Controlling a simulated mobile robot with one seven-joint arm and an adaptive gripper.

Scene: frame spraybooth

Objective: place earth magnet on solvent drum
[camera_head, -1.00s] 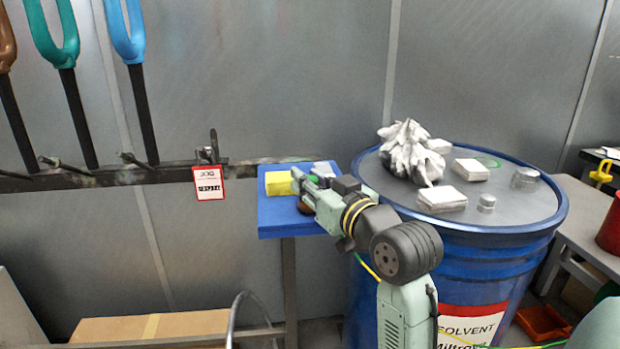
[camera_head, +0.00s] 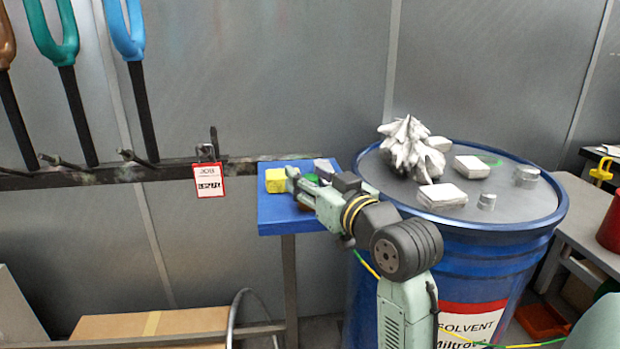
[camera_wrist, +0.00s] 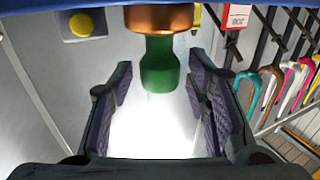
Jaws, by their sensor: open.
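The earth magnet is most likely the copper-coloured piece with a green knob (camera_wrist: 160,75) in the wrist view. In the head view its green part (camera_head: 311,179) shows on the small blue shelf (camera_head: 280,222), partly hidden by my gripper. My gripper (camera_head: 300,187) is open at the shelf. In the wrist view its two fingers (camera_wrist: 160,88) stand on either side of the green knob, with gaps visible. The blue solvent drum (camera_head: 450,268) stands right of the shelf, behind my arm.
The drum's top holds white crumpled rags (camera_head: 410,148), white stacked pads (camera_head: 442,196) and small grey cylinders (camera_head: 487,201). Bare grey lid shows between them. A yellow block (camera_head: 275,181) lies beside my gripper. A rail with a red-edged job tag (camera_head: 209,180) and hanging forks is at left.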

